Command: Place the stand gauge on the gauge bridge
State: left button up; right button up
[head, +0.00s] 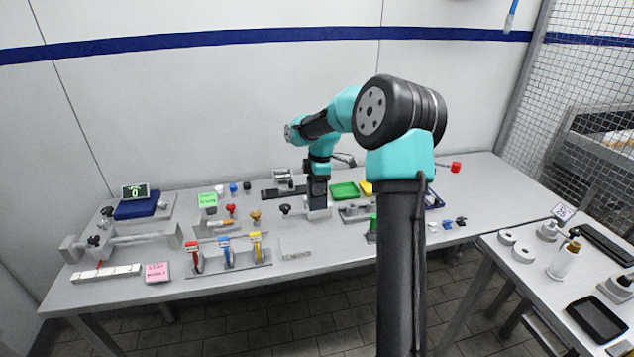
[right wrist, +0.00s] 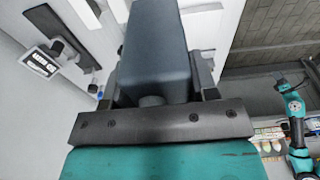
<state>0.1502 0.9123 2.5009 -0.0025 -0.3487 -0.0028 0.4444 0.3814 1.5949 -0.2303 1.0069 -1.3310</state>
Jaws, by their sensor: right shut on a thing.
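My right gripper (head: 317,205) points down at the middle of the bench. In the right wrist view, my right gripper (right wrist: 155,90) is shut on a blue-grey block (right wrist: 155,45); I cannot tell for sure that this is the stand gauge. In the head view its lower end is hard to separate from a grey block with a black knob (head: 285,209). At the left stands a grey fixture (head: 140,238) with a horizontal bar and black knobs, possibly the gauge bridge; no label confirms it. My left gripper is not in view.
Green (head: 344,190) and yellow trays lie right of the gripper. The bench's front right is largely behind my arm.

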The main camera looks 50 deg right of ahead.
jog(key=w+d, duration=0.5)
jog(key=d, duration=0.1)
jog(key=shift+w+d+f, duration=0.15)
jog(key=shift+w+f, duration=0.1)
jog(key=shift+f, duration=0.1)
jog(key=shift+w+d+f, duration=0.1)
jog(key=shift+f, duration=0.8)
jog(key=shift+w+d+f, duration=0.1)
jog(key=shift+f, duration=0.8)
jog(key=shift+f, duration=0.15)
jog(key=o, duration=1)
jog(key=shift+o, duration=0.2)
notch_tip(320, 180, up, 12)
jog(key=d, duration=0.1)
jog(key=shift+s, duration=0.4)
